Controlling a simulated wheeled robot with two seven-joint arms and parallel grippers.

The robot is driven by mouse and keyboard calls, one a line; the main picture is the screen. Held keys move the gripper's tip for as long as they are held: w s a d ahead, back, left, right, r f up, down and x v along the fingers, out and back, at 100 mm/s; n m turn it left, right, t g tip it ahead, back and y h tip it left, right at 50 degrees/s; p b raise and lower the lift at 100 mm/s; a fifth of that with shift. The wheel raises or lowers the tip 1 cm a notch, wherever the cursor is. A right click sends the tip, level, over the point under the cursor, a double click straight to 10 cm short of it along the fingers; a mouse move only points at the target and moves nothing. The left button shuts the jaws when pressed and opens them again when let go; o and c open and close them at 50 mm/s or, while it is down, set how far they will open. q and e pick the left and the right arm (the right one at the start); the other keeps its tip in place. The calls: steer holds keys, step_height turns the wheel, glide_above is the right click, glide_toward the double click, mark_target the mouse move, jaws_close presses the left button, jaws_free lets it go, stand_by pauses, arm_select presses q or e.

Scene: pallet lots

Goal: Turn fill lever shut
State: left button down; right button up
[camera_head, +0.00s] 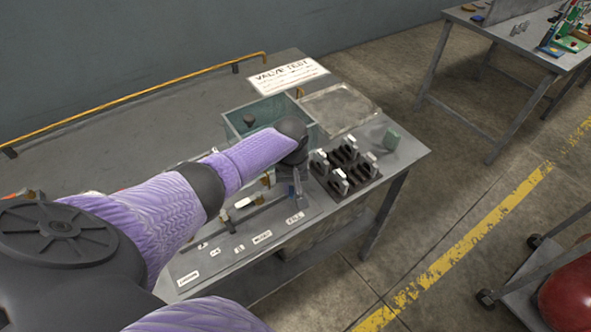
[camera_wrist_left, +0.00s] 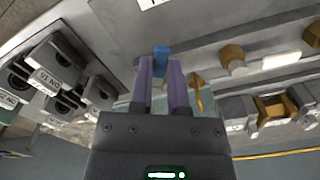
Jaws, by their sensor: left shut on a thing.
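My left arm reaches across a grey test bench (camera_head: 404,152) marked by a VALVE TEST sign (camera_head: 287,76). My left gripper (camera_head: 297,192) is low over the bench's front strip, just behind the right-hand label (camera_head: 295,217), which seems to read FILL. In the left wrist view the two fingers (camera_wrist_left: 161,62) are shut on a small blue lever handle (camera_wrist_left: 161,52), the likely fill lever. Its lower part and pivot are hidden, so its angle is unclear. My right gripper is not in view.
A black rack (camera_head: 345,165) of grey valve bodies stands right of the gripper. A water tank (camera_head: 243,121) and a metal tray (camera_head: 340,106) lie behind. Brass fittings (camera_wrist_left: 232,58) sit close to the fingers.

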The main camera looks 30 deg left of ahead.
arm_select(q)
steer(key=m, duration=0.1)
steer(key=a+m+p, duration=0.1)
steer(key=shift+s+m, duration=0.3)
steer(key=shift+m, duration=0.1)
steer(key=m, duration=0.2)
steer(key=shift+s+a+m, duration=0.15)
steer(key=shift+a+m, duration=0.25)
steer(key=m, duration=0.1)
steer(key=a+m, duration=0.1)
steer(key=m, duration=0.1)
steer(key=shift+a, duration=0.1)
steer(key=shift+a+m+b, duration=0.2)
steer(key=shift+a+m, duration=0.1)
steer(key=shift+m, duration=0.6)
steer(key=shift+a+m+b, duration=0.15)
steer(key=shift+a+m, duration=0.1)
steer(key=shift+m, duration=0.65)
steer(key=c, duration=0.6)
jaws_free()
